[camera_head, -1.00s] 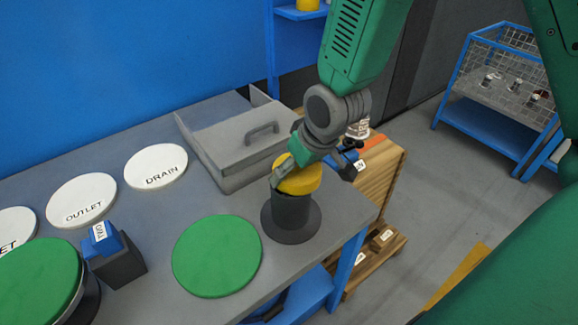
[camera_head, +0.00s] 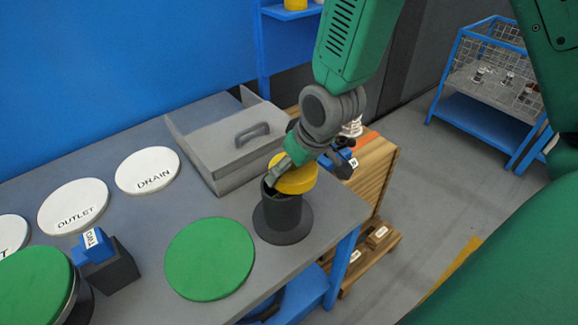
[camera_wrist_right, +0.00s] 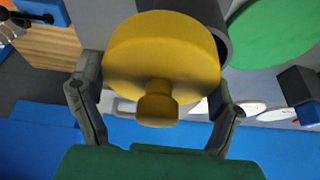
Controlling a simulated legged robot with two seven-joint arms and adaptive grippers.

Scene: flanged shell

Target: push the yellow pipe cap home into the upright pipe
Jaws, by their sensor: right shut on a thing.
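The yellow pipe cap (camera_head: 296,178) is held by my right gripper (camera_head: 292,168) at the mouth of the upright dark grey pipe (camera_head: 283,214). In the head view the cap sits off to the right of the pipe's axis, and part of the dark open mouth shows at its left. In the wrist view the cap (camera_wrist_right: 162,60) shows its round face and knob, with my right gripper's fingers (camera_wrist_right: 155,100) on either side. The pipe's rim (camera_wrist_right: 212,25) shows behind it, offset to the upper right. Whether cap and rim touch is unclear. My left gripper is not in view.
A green disc (camera_head: 210,259) lies left of the pipe on the grey table. A blue and grey block (camera_head: 105,262) and white labelled discs (camera_head: 147,171) are farther left. A grey handled box (camera_head: 225,155) stands behind. The table's edge is close on the right.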

